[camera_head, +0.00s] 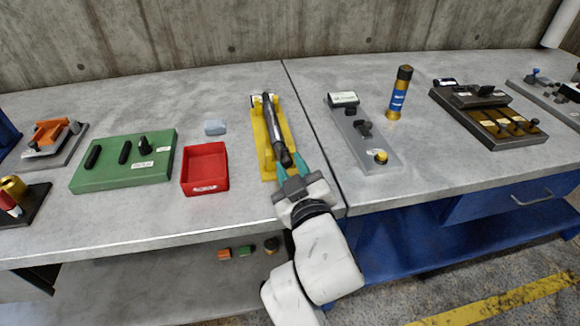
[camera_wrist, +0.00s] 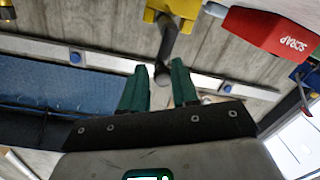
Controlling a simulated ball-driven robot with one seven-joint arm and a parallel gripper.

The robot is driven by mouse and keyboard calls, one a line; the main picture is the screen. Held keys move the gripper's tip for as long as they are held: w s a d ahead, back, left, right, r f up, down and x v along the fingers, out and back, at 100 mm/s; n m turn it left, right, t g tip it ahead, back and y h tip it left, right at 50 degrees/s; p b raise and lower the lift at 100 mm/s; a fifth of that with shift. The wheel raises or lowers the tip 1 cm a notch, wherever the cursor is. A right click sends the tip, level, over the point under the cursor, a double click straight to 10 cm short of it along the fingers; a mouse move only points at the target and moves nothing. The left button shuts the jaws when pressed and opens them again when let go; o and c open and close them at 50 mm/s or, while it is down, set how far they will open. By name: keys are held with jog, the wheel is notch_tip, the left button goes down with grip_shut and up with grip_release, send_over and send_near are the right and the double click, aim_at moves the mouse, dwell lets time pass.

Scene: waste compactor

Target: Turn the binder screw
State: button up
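A yellow fixture (camera_head: 263,150) lies lengthwise on the bench, with a long dark rod (camera_head: 270,118) along it that I take to be the binder screw. The rod's thicker near end points toward me. My gripper (camera_head: 288,166) is at this near end, its two green fingers apart on either side of it. In the wrist view the fingers (camera_wrist: 159,66) are open, and the round dark rod end (camera_wrist: 163,74) shows between their tips. I cannot tell whether either finger touches it. The yellow fixture (camera_wrist: 182,8) shows beyond, at the top.
A red bin (camera_head: 205,168) stands left of the fixture, with a green block (camera_head: 128,175) farther left. A grey plate (camera_head: 375,142) and a blue-and-gold cylinder (camera_head: 398,94) are to the right. A bench seam runs just right of the fixture.

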jog(key=o, duration=0.3)
jog(key=shift+a+r, duration=0.1)
jog(key=shift+s, duration=0.1)
jog(key=v, duration=1)
jog(key=shift+s, duration=0.35)
jog(key=s+d+f+m+g+h+p, duration=0.2)
jog(key=s+d+f+m+g+h, duration=0.15)
jog(key=d+f, duration=0.45)
jog(key=s+d+f+m+g+h+p, duration=0.1)
jog(key=s+d+f+m+g+h, duration=0.2)
jog(key=d+f, duration=0.5)
jog(key=s+d+f+m+g+p, duration=0.1)
jog(key=s+d+g, duration=0.3)
jog(key=s, duration=0.5)
jog(key=s+d+f+m+g+p, duration=0.1)
jog(key=s+d+f+m+g, duration=0.1)
jog(key=s+d+f+g, duration=0.2)
jog(key=s+d+g, duration=0.1)
jog(key=s+d, duration=0.2)
jog(key=s, duration=0.2)
jog(key=shift+s+d, duration=0.15)
jog(key=shift+s, duration=0.05)
